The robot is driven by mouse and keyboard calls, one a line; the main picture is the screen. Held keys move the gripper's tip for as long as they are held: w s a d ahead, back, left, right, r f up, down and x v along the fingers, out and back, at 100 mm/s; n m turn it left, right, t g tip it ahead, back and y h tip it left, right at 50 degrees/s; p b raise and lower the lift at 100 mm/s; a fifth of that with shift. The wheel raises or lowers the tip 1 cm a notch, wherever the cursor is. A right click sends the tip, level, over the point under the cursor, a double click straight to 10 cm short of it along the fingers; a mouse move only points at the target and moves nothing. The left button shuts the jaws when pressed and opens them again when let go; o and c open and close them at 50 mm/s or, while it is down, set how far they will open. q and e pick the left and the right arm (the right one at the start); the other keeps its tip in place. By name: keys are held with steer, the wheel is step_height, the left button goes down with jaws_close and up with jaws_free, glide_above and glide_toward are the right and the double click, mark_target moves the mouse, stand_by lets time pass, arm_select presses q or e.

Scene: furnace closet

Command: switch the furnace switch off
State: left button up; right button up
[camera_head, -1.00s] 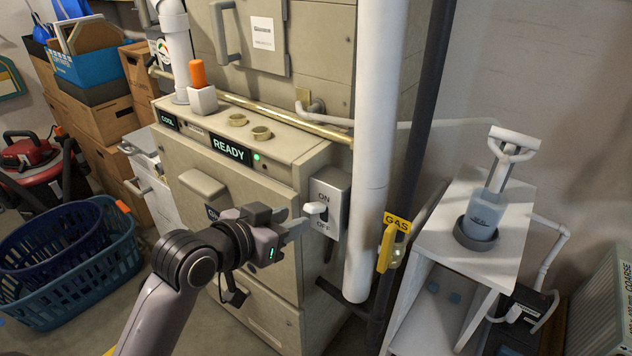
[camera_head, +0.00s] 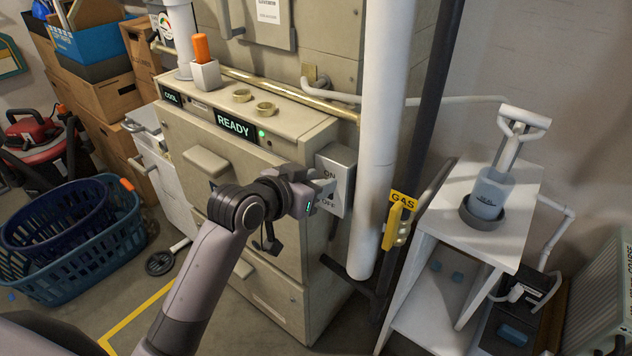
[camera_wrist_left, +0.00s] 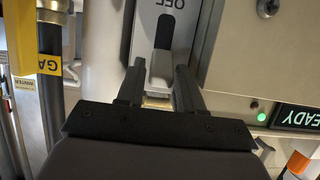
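The furnace switch is a grey box (camera_head: 346,160) on the right side of the beige furnace (camera_head: 190,140), marked ON above OFF. The wrist view shows its plate (camera_wrist_left: 177,20) upside down, with a dark slot below the OFF mark and a pale grey lever (camera_wrist_left: 160,72) on the side of the slot away from OFF. My left gripper (camera_head: 328,184) is at the switch front and hides much of the lever in the head view. In the wrist view its fingers (camera_wrist_left: 159,88) stand apart, one on each side of the lever; whether they press it is unclear. My right gripper is out of view.
A green light (camera_head: 261,133) glows beside the READY sign (camera_head: 233,124). A white pipe (camera_head: 381,140) and a yellow GAS handle (camera_head: 398,222) stand close right of the switch. A white shelf (camera_head: 500,240) is farther right. Blue baskets (camera_head: 80,240) sit on the floor at left.

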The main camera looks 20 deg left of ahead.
arm_select(q)
jaws_close()
